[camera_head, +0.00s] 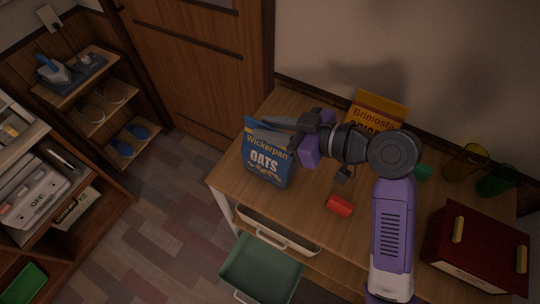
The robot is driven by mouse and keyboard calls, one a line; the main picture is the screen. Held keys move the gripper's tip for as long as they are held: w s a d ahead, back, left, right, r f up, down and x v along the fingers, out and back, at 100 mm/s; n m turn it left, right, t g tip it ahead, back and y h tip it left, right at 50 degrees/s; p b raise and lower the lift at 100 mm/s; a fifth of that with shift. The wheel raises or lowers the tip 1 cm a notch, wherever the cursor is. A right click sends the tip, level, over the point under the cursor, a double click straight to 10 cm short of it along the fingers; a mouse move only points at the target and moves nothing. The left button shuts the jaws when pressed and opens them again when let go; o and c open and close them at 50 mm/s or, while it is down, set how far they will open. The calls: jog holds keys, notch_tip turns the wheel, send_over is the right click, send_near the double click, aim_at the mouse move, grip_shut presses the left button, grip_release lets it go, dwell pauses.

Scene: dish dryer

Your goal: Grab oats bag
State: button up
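The oats bag (266,167) is a blue pack with a yellow band, marked "Wickerpan" and "OATS". It stands near the left end of the wooden table. My gripper (277,124) reaches in from the right, with its dark fingers at the top of the bag and overlapping its upper edge in the picture. The fingers are small and dark here. I cannot tell whether they touch the bag or are closed on it.
A red block (340,206) lies in front. A dark red box (478,246), green cups and a yellow cup are at the right.

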grip_shut()
jog(key=shift+r, duration=0.15)
dwell(1.0)
